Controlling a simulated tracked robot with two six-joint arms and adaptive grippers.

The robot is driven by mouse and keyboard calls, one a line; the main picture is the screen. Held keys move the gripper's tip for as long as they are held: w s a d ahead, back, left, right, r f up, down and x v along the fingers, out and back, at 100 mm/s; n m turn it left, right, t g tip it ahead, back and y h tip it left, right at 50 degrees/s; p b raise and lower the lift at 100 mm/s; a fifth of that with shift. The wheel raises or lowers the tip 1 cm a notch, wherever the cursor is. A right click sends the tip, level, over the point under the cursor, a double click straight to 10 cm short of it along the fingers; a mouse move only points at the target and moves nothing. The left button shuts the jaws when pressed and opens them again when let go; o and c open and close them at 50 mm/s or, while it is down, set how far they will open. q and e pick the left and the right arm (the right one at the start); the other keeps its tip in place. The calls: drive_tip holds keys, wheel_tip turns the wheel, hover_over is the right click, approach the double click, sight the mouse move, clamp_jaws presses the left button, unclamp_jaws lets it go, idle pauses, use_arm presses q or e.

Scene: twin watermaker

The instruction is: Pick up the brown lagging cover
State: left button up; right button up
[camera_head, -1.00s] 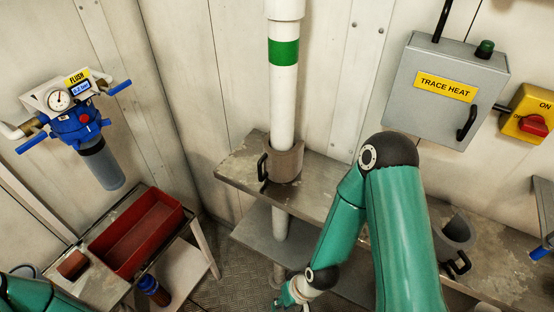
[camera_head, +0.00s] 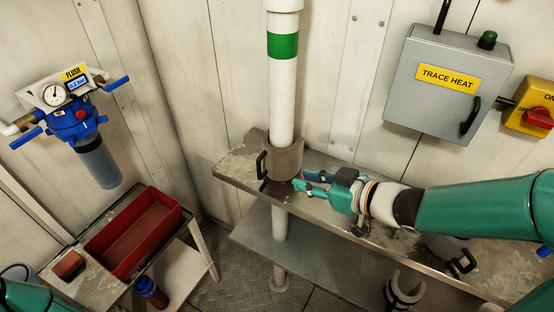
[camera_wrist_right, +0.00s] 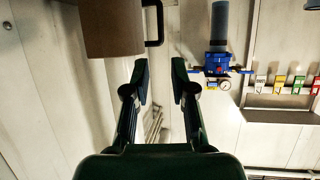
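The brown lagging cover (camera_head: 284,162) stands around the white pipe on the upper shelf, with its black handle (camera_head: 262,165) on its left side. In the right wrist view the cover (camera_wrist_right: 112,28) fills the upper left, with the handle (camera_wrist_right: 155,22) beside it. My right gripper (camera_head: 303,182) is open and empty, close to the cover's lower right in the head view. In the wrist view its parted fingertips (camera_wrist_right: 160,70) lie just below the handle in the picture, apparently apart from it. My left gripper is out of view.
A grey cover (camera_head: 455,250) with a black handle sits on the shelf (camera_head: 232,168), partly behind my right arm. A red tray (camera_head: 135,232) is on the left bench. The blue flush filter (camera_head: 75,120) and trace heat box (camera_head: 447,80) are on the walls.

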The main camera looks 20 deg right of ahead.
drive_tip(key=b, duration=0.2)
approach(260, 175)
drive_tip(key=w, duration=0.1)
drive_tip(key=w+a, duration=0.1)
drive_tip(key=w, duration=0.1)
drive_tip(key=w+a, duration=0.1)
drive_tip(key=shift+w+r, duration=0.1)
drive_tip(key=shift+w, duration=0.1)
drive_tip(key=shift+x, duration=2.65)
clamp_jaws()
